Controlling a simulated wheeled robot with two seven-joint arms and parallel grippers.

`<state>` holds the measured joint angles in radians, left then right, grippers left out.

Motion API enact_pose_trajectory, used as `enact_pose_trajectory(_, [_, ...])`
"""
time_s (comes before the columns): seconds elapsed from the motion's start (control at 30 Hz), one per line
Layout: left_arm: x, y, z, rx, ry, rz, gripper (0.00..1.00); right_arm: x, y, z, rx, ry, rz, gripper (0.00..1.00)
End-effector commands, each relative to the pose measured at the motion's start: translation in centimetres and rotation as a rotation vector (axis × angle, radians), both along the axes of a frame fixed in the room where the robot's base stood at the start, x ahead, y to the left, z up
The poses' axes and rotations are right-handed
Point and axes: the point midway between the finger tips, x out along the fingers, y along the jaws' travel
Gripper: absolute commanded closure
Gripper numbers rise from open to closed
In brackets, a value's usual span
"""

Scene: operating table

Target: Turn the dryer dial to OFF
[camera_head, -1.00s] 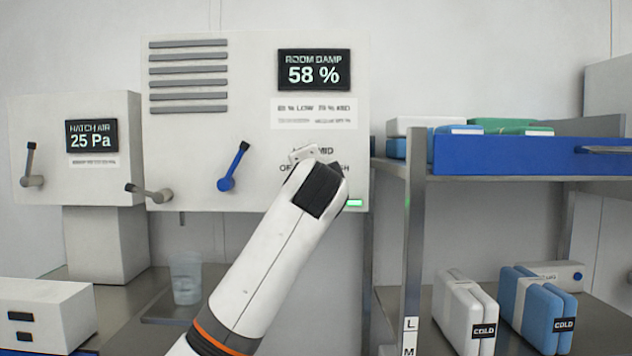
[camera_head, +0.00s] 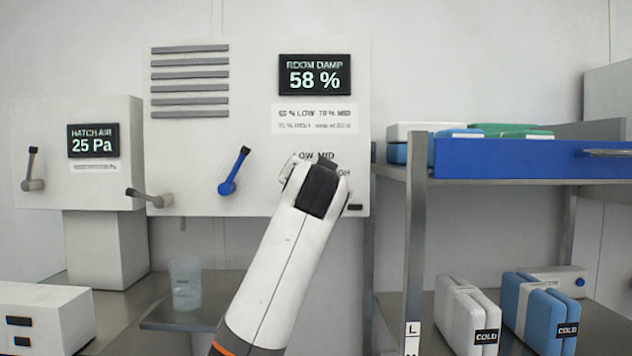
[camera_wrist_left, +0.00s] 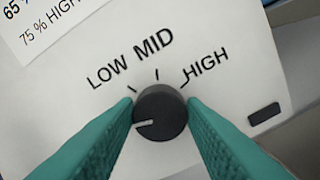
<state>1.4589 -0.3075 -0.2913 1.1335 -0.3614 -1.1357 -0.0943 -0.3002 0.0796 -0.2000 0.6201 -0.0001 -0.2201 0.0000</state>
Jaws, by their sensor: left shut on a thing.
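The dryer dial (camera_wrist_left: 165,107) is a round dark knob with a white pointer line, seen in the left wrist view. Its pointer points left and slightly down, away from the LOW, MID and HIGH ticks. The OFF label is hidden there behind a finger. My left gripper (camera_wrist_left: 160,112) is shut on the dial, one teal finger on each side. In the head view my left gripper (camera_head: 318,188) covers the dial on the white dryer panel (camera_head: 255,120). The small lamp (camera_head: 354,207) at the panel's lower right is dark. My right gripper is not in view.
A blue lever (camera_head: 234,170) and a grey lever (camera_head: 150,195) stand left of the dial. The display (camera_head: 314,75) reads 58 %. A clear cup (camera_head: 186,283) stands below. A shelf rack (camera_head: 416,230) with a blue tray (camera_head: 520,157) is close on the right.

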Motion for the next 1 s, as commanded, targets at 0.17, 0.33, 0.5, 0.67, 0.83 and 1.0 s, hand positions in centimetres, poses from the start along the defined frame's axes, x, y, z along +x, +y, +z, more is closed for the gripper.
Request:
enact_pose_trajectory(0.17, [0.10, 0.01, -0.32, -0.015, 0.008, 0.001, 0.86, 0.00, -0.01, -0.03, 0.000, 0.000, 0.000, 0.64])
enact_pose_trajectory(0.33, [0.10, 0.00, -0.34, -0.016, 0.008, 0.001, 0.86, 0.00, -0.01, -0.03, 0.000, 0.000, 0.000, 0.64])
enact_pose_trajectory(0.5, [0.11, -0.01, -0.36, -0.015, 0.009, 0.000, 0.60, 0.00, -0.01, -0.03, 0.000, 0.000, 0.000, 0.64])
enact_pose_trajectory(0.67, [0.07, -0.02, -0.27, -0.015, 0.006, 0.000, 0.42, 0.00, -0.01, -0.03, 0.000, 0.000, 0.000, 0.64])
enact_pose_trajectory(0.83, [0.04, -0.02, -0.17, -0.014, 0.004, 0.000, 0.42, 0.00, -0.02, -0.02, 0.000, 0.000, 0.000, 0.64])
enact_pose_trajectory(1.0, [-0.64, -0.06, -0.27, -0.014, 0.001, -0.001, 0.42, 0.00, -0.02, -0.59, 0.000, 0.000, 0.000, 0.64])
